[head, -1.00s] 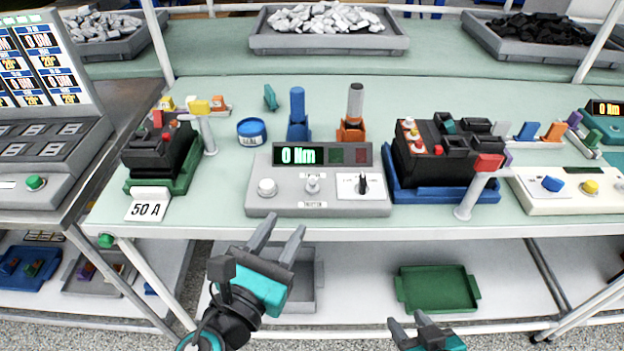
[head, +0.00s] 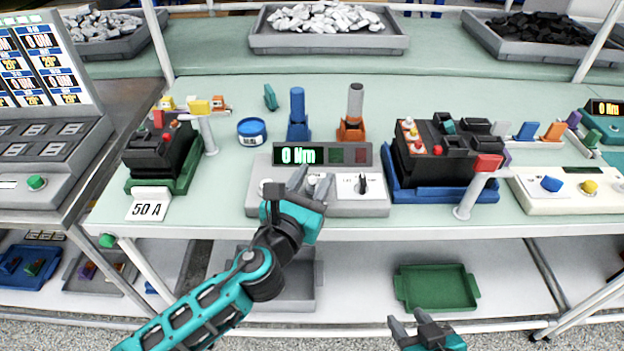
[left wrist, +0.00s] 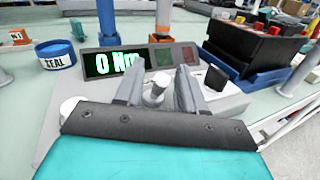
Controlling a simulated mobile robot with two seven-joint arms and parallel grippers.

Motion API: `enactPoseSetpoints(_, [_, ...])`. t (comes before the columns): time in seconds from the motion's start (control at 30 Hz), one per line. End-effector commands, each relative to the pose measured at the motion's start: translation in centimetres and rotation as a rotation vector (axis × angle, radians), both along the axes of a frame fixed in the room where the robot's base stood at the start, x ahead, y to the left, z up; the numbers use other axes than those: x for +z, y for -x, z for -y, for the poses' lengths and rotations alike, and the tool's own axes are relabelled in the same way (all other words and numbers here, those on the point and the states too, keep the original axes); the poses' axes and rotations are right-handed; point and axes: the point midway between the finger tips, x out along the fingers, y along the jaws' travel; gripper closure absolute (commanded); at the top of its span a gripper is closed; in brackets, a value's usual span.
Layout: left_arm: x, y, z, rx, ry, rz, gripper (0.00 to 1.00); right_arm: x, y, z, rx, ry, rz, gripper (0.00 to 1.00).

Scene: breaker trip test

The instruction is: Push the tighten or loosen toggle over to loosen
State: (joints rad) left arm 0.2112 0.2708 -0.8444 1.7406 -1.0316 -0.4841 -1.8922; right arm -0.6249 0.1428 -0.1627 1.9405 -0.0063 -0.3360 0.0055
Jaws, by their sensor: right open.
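The grey control box (head: 258,200) with a green "0 Nm" display (head: 298,156) stands at the front edge of the bench. Its small metal toggle (head: 312,179) is partly covered by my left gripper (head: 311,182) in the head view. In the left wrist view the toggle (left wrist: 154,90) stands between the two spread fingers of my left gripper (left wrist: 159,82), with a gap on each side. I cannot tell which way it leans, and its label is hidden. My right gripper (head: 417,324) is open and empty, low in front of the bench.
A white knob (left wrist: 70,106) and a black rotary knob (left wrist: 216,77) flank the toggle on the box. Blue (head: 298,115) and orange (head: 352,115) holders stand behind it. A black breaker (head: 428,160) in a blue tray sits to the right, near a red-topped post (head: 474,185).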

Motion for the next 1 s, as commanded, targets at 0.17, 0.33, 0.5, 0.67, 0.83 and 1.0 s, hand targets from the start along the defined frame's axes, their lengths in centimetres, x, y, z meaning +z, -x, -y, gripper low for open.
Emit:
enactPoseSetpoints(0.17, [0.0,0.0,0.0,0.000,0.000,0.000,0.70,0.0,0.0,0.0,0.000,0.000,0.000,0.54])
enactPoseSetpoints(0.33, [0.0,0.0,0.0,0.000,0.000,0.000,0.87,0.0,0.0,0.0,0.000,0.000,0.000,0.54])
enactPoseSetpoints(0.5, [0.0,0.0,0.0,0.001,0.000,0.000,1.00,0.0,0.0,0.0,0.000,0.000,0.000,0.54])
enactPoseSetpoints(0.67, [0.0,0.0,-0.1,0.001,0.001,-0.001,1.00,0.0,0.0,0.0,0.000,0.000,0.000,0.54])
enactPoseSetpoints(0.83, [0.2,-0.1,-0.1,0.001,0.001,-0.018,1.00,0.5,0.0,0.0,0.000,0.000,0.000,0.54])
enactPoseSetpoints(1.0, [0.6,-0.3,-0.1,0.002,-0.001,-0.076,1.00,1.9,0.0,0.0,0.000,0.000,0.000,0.54])
